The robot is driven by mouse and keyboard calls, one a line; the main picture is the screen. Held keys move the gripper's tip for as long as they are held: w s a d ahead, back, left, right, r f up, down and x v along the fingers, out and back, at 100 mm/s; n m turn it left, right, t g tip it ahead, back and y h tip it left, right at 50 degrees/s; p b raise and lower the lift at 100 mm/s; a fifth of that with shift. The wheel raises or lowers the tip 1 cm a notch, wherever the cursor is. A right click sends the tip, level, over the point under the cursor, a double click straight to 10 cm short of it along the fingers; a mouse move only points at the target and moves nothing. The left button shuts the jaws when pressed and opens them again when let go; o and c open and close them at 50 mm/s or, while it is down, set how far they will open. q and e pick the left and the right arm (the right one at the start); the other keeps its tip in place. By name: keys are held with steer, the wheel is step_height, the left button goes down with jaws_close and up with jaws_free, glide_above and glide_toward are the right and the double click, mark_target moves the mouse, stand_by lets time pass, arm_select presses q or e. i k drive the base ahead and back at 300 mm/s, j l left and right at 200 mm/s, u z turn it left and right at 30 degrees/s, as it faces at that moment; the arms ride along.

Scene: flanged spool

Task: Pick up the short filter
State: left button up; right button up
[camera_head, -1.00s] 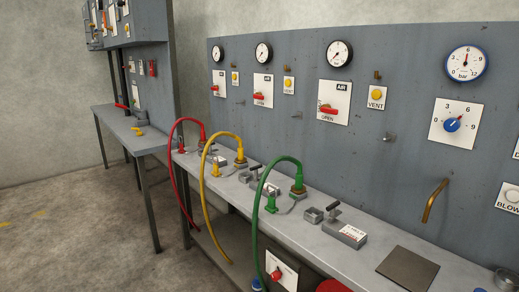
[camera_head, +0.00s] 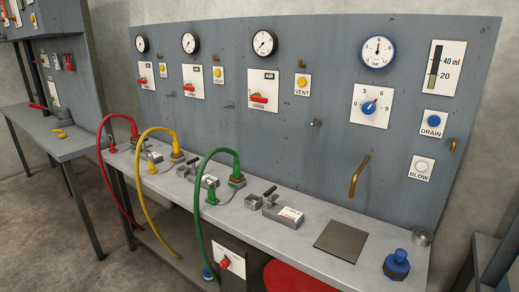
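No part is labelled as the short filter, and I cannot tell for certain which it is. A blue flanged piece with a knob-like top (camera_head: 397,265) stands upright at the right front of the grey bench (camera_head: 305,243). A small silver cylinder (camera_head: 422,237) stands behind it near the panel. Neither of my grippers shows in the head view.
A dark square plate (camera_head: 341,240) lies left of the blue piece. A gauge panel (camera_head: 320,140) rises behind.

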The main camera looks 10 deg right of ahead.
mark_target(396, 267)
steer(key=z, duration=1.5)
